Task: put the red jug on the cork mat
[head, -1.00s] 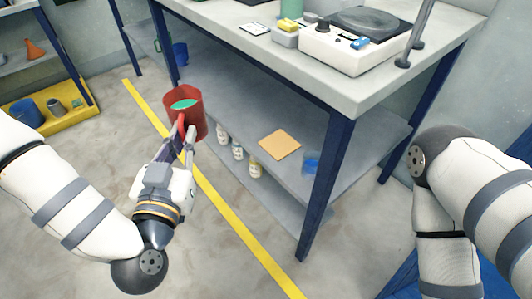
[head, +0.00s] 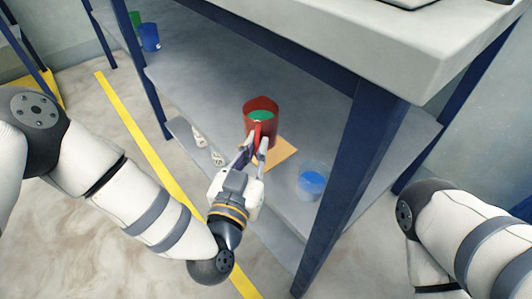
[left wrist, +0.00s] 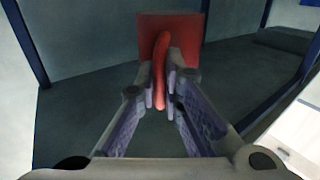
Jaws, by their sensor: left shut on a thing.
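The red jug (head: 261,106), with something green inside, is upright in the head view, over the middle shelf of the workbench. My left gripper (head: 257,147) is shut on the jug's handle. In the left wrist view the red handle (left wrist: 161,72) stands between the two fingers, with the jug body (left wrist: 182,40) behind it. The cork mat (head: 284,154) lies on the shelf, partly hidden by the jug and gripper. I cannot tell whether the jug touches the mat or shelf. My right gripper is out of view.
A clear cup with blue contents (head: 312,180) stands right of the mat. A dark blue bench leg (head: 349,165) rises to the right, and the benchtop (head: 385,50) overhangs the shelf. Small white bottles (head: 199,136) are at left. The shelf behind the jug (head: 215,70) is clear.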

